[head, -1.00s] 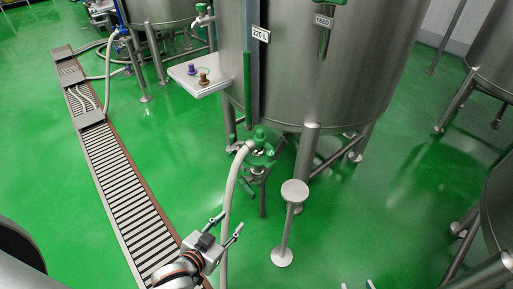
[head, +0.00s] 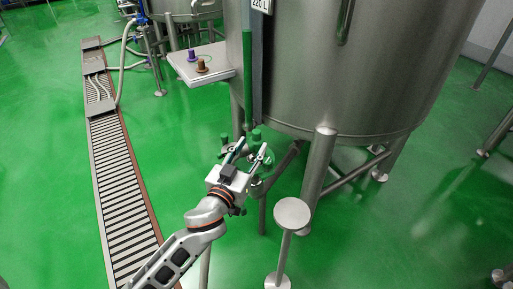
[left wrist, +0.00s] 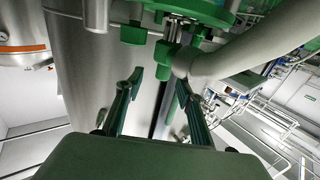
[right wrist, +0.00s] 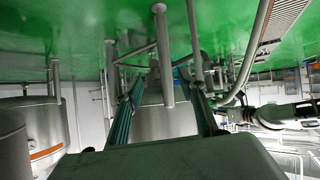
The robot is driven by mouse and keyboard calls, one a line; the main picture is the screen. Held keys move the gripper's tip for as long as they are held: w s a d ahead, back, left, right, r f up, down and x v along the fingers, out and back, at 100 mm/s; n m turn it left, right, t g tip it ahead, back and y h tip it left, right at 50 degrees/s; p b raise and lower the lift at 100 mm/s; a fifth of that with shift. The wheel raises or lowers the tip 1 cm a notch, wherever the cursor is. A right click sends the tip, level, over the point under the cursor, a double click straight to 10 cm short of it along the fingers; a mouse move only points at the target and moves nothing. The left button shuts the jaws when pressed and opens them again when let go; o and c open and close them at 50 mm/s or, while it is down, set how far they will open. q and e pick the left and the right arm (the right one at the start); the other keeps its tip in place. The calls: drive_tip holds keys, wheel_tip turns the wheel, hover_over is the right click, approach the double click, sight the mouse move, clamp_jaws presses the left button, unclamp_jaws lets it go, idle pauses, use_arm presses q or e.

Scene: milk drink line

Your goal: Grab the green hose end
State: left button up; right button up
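The thick beige hose (left wrist: 245,50) crosses the upper right of the left wrist view. Its bent end meets green fittings (left wrist: 164,52) under the tank outlet. In the head view a green cap (head: 256,134) shows at the outlet, but my left gripper hides most of the hose end. My left gripper (head: 250,149) is open and empty, its fingers pointing at the outlet. In the left wrist view its fingertips (left wrist: 158,82) are just short of the hose end, with the right finger close to the hose bend. My right gripper (right wrist: 160,82) is open and empty, away from the hose.
The large steel tank (head: 350,70) stands on legs behind the outlet. A round-topped post (head: 291,213) stands to the right of my left arm. A shelf (head: 203,65) with a purple and a brown fitting is at upper left. A floor drain (head: 122,200) runs along the left.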

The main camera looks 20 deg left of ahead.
sight(255, 138)
use_arm(q)
drive_tip(key=w, duration=0.3)
drive_tip(key=w+b, duration=0.1)
drive_tip(key=w, duration=0.1)
drive_tip(key=shift+w+a+f, duration=0.15)
drive_tip(key=shift+a+f, duration=0.05)
drive_tip(key=shift+a, duration=0.1)
drive_tip(key=shift+w, duration=0.3)
drive_tip(key=shift+r, duration=0.1)
clamp_jaws()
